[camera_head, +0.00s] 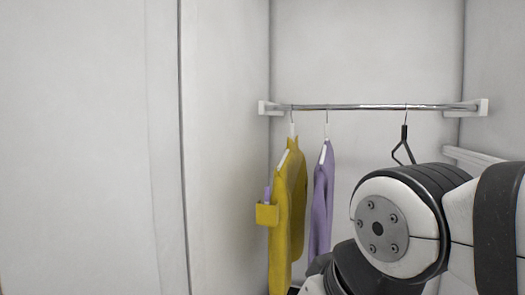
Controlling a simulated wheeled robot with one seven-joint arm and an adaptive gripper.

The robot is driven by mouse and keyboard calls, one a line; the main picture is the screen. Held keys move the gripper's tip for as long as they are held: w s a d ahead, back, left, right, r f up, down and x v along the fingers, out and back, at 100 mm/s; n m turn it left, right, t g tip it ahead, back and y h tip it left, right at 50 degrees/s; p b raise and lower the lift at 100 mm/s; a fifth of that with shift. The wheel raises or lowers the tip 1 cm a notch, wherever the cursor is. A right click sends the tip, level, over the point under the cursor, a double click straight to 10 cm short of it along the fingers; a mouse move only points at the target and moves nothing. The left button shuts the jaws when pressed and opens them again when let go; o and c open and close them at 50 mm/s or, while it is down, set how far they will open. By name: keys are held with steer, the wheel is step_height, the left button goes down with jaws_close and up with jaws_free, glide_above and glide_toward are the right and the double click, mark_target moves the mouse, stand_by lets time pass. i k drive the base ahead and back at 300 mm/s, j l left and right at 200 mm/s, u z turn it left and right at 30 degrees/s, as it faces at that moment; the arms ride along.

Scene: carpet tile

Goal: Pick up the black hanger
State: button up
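The black hanger (403,147) hangs by its hook from the metal rod (370,107), towards the rod's right end. It carries no garment that I can see. Its lower right part is hidden behind my arm, which fills the lower right of the head view. My gripper is not in view, so its state and its distance from the hanger do not show.
A yellow garment (282,230) and a purple garment (320,195) hang on light hangers at the rod's left. White brackets (470,108) hold the rod between the closet walls. A pale wall (90,150) fills the left. The rod between purple garment and black hanger is free.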

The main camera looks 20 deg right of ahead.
mark_target(405, 128)
steer(key=z, duration=1.3)
